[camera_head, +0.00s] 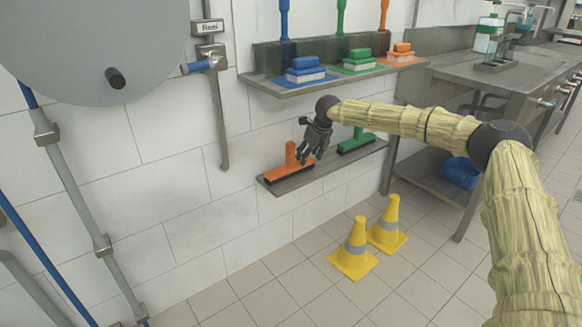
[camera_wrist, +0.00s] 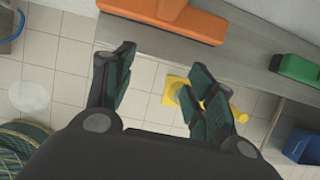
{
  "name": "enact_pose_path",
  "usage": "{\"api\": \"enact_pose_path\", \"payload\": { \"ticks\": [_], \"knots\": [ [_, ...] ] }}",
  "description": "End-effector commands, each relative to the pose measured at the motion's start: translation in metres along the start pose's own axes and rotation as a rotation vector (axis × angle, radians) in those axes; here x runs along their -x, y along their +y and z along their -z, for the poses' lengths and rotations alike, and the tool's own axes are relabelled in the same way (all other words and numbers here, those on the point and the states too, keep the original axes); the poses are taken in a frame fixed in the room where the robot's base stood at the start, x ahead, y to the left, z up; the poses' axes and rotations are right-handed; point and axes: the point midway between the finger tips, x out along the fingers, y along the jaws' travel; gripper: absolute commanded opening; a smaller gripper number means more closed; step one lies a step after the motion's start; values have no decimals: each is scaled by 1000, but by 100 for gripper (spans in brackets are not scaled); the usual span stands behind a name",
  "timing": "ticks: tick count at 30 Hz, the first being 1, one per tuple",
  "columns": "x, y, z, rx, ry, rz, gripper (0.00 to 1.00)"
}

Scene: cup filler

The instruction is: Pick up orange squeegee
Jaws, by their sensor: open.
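The orange squeegee (camera_head: 289,165) lies on the left part of a lower grey wall shelf (camera_head: 310,178), with its short handle pointing up in the head view. In the wrist view the orange squeegee (camera_wrist: 170,16) crosses the top of the picture, beyond my fingertips. My gripper (camera_head: 307,150) is at the squeegee in the head view, overlapping its right part. In the wrist view my gripper (camera_wrist: 155,82) has its fingers spread apart with nothing between them. I cannot tell whether a finger touches the squeegee.
A green squeegee (camera_head: 356,141) lies on the same shelf to the right. An upper shelf (camera_head: 285,92) with brushes is above. Two yellow cones (camera_head: 354,252) stand on the tiled floor below. A steel table (camera_head: 500,75) is at the right.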

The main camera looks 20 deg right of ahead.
Motion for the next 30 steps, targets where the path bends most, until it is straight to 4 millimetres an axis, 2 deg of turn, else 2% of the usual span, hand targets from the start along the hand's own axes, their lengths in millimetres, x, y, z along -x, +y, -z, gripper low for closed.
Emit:
{"api": "enact_pose_path", "payload": {
  "ticks": [6,18,24,30],
  "knots": [
    [-15,5,-29,5,0,-2,55],
    [-32,3,-70,3,1,0,55],
    [-37,1,-84,2,1,0,55],
    [-39,1,-89,3,1,0,55]
  ]
}}
